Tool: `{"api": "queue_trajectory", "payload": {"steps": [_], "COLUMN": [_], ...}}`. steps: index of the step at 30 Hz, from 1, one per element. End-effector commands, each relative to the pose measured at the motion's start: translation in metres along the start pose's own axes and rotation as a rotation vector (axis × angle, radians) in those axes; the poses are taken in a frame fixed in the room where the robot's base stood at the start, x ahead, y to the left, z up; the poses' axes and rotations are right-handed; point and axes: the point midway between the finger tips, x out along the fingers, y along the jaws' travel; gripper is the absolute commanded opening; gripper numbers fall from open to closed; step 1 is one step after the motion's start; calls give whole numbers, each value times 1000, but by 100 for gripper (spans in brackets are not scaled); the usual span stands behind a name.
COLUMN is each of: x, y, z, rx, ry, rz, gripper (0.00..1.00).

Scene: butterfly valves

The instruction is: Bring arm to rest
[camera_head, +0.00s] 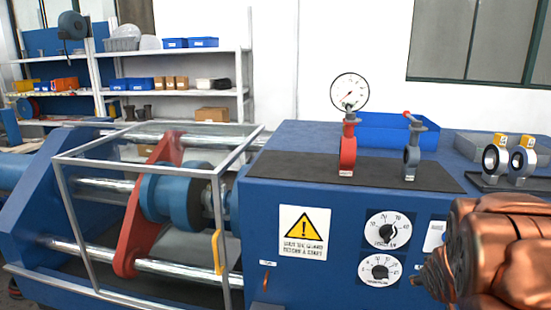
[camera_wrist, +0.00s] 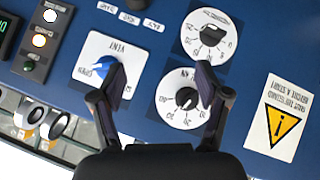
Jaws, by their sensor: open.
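My gripper (camera_wrist: 161,75) shows in the wrist view with its two dark fingers spread apart and nothing between them. It faces the blue control panel (camera_wrist: 150,125) of the machine. One finger overlaps the square plate with the blue VENT knob (camera_wrist: 92,72). The other reaches between two round dials, an upper dial (camera_wrist: 208,34) and a lower dial (camera_wrist: 185,103). I cannot tell whether the fingers touch the panel. The head view does not clearly show my gripper.
A red valve with a gauge (camera_head: 348,150) and a grey valve (camera_head: 411,157) stand on the blue machine (camera_head: 257,200). Two ring-shaped valves (camera_head: 491,160) (camera_head: 518,160) stand at right. A framed guard (camera_head: 65,210) is at left. Shelves (camera_head: 190,92) stand behind.

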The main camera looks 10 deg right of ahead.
Motion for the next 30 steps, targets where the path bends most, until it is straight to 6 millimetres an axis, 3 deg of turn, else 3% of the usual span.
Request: {"api": "queue_trajectory", "payload": {"steps": [2, 11, 18, 24, 30], "x": [-22, -110, -200, -277, -319], "y": [-16, -86, -138, -166, -174], "z": [1, 44, 89, 128, 152], "rx": [8, 35, 9, -50, -96], "ry": [-59, -344, -578, -758, -862], "rz": [-27, -164, -299, -406, -459], "gripper": [75, 75, 75, 75, 75]}}
